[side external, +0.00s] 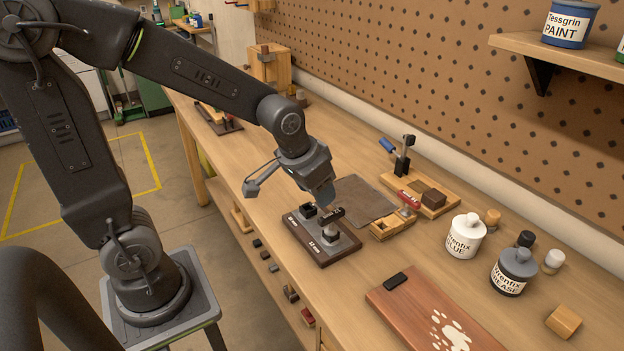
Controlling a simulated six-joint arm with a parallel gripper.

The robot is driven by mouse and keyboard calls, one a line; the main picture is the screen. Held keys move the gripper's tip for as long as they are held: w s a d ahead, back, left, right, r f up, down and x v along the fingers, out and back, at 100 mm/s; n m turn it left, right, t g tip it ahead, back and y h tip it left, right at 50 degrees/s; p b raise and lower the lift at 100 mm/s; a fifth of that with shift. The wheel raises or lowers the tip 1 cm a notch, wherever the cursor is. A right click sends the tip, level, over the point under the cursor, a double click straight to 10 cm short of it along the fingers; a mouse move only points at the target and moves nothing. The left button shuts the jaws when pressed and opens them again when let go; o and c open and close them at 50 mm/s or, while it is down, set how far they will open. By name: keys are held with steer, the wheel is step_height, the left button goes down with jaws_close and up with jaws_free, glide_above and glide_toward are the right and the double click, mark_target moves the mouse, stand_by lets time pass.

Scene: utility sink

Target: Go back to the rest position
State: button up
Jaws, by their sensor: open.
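My gripper (326,207) is at the end of my dark grey arm, pointing down over the workbench. It is open, low above a dark wooden block with a grey top (318,250). The block carries white size labels; one appears to read 12 mm. A small black piece (308,210) and a grey piece (330,232) stand on the block close to the jaws. Whether the jaws touch either piece is hard to tell at this size. No piece is clearly seen held between the jaws.
A grey-brown mat (359,200) lies behind the block. A wooden fixture (428,195), a glue bottle (466,238), a grease bottle (513,272) and a reddish board (430,312) are to the right. A pegboard wall (450,90) backs the bench; a shelf (560,52) juts out upper right.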

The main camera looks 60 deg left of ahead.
steer(key=s+d+r+t, duration=0.1)
steer(key=s+d+r, duration=0.1)
steer(key=s+r, duration=0.6)
steer(key=s, duration=0.4)
steer(key=shift+m, duration=0.4)
